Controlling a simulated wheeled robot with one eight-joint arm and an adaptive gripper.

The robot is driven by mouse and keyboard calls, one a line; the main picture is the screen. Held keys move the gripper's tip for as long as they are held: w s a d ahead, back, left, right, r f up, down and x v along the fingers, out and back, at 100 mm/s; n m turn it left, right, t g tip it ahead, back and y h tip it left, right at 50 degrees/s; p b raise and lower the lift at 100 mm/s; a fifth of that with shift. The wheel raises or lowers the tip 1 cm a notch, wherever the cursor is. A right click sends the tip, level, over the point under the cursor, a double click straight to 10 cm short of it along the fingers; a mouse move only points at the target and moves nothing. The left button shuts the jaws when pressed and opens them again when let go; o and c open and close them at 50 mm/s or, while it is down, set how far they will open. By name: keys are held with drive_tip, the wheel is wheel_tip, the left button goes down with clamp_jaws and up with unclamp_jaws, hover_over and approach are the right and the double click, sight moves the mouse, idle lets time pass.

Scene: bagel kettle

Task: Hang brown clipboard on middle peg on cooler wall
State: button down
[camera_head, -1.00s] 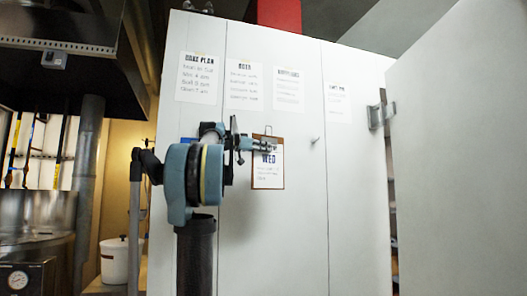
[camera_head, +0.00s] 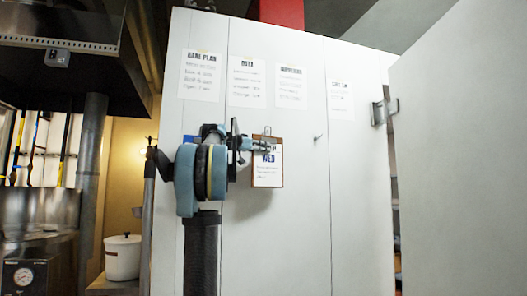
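The brown clipboard (camera_head: 268,181) is upright in front of the white cooler wall, with a white sheet marked "WED" and a clip at its top. My gripper (camera_head: 266,147) reaches it from the left, its fingers over the upper part of the board, and appears shut on it. The fingertips are small and partly merge with the board. A peg (camera_head: 318,137) sticks out of the wall to the right of the clipboard, bare. A blue board (camera_head: 189,141) shows at the left, mostly hidden by my arm. Any peg behind the brown clipboard is hidden.
Several paper notices (camera_head: 202,75) are on the wall above. A metal latch (camera_head: 384,109) and a white door panel (camera_head: 460,170) stand at the right. A white pot (camera_head: 123,257) and a steel kettle (camera_head: 40,215) are at the left. The lower wall is clear.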

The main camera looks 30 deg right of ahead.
drive_tip(key=shift+w+d+f, duration=0.2)
drive_tip(key=shift+w+f, duration=0.2)
drive_tip(key=shift+w, duration=0.3)
drive_tip(key=shift+w+d+f, duration=0.15)
drive_tip(key=shift+w+f, duration=0.2)
drive_tip(key=shift+w, duration=0.3)
drive_tip(key=c, duration=1.7)
unclamp_jaws()
drive_tip(key=a, duration=1.2)
drive_tip(key=shift+s+f, duration=0.1)
